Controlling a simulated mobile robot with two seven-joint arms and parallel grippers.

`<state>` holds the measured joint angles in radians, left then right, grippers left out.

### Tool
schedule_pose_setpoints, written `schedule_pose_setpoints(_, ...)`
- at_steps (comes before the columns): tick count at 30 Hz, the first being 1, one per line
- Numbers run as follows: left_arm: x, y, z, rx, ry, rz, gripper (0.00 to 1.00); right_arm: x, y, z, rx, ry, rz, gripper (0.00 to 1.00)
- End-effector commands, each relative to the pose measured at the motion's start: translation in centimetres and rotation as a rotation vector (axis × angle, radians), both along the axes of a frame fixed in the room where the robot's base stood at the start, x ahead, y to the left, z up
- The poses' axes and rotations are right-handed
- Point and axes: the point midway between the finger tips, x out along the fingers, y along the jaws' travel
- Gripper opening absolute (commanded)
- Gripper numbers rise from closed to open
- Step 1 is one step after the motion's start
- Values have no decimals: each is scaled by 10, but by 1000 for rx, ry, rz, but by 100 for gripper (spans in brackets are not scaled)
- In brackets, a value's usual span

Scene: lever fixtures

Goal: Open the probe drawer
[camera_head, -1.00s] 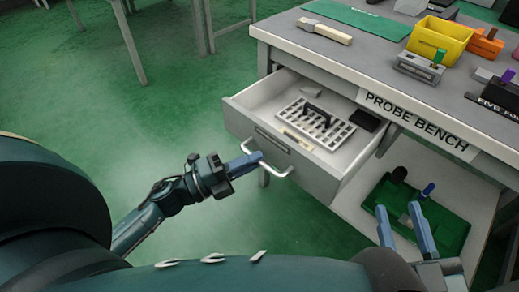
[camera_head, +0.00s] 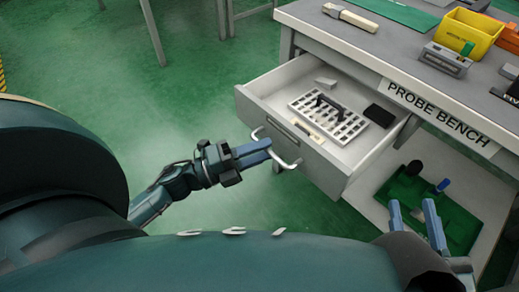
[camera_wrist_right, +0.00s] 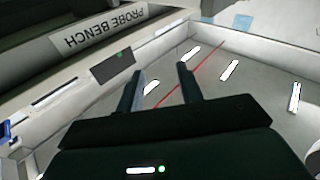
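The probe drawer (camera_head: 290,137) stands pulled out from the bench, with its inside in view in the head view. It holds a white slotted rack (camera_head: 328,118) with a dark handle, a black block (camera_head: 379,115) and small pale pieces. Its pale bar handle (camera_head: 289,163) is on the front panel. My left gripper (camera_head: 268,146) is at this handle, its blue fingers close together across the bar. The fingers hide part of the bar. My right gripper (camera_head: 430,213) is open and empty at the lower right; its parted fingers also show in the right wrist view (camera_wrist_right: 160,80).
The bench top (camera_head: 390,55) carries a yellow bin (camera_head: 470,32), a grey fixture with a green lever (camera_head: 446,58) and a pale-handled tool (camera_head: 350,17). A green tray (camera_head: 455,215) lies on the lower shelf by my right gripper.

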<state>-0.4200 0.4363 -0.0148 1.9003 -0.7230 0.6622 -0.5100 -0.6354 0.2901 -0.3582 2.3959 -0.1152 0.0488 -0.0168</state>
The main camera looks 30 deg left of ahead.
Motion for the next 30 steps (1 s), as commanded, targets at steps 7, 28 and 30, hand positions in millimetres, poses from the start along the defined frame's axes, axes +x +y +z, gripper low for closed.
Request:
schedule_pose_setpoints(7, 0, 0, 0, 0, 0, 0, 33, 0, 1, 1, 3, 0, 3, 36)
schedule_pose_setpoints(28, -76, 70, -17, 1, 4, 2, 33, -1, -3, 3, -38, -2, -13, 36)
schedule_pose_setpoints(30, -83, 77, -19, -1, 4, 2, 33, -1, -3, 2, -44, -1, -14, 36)
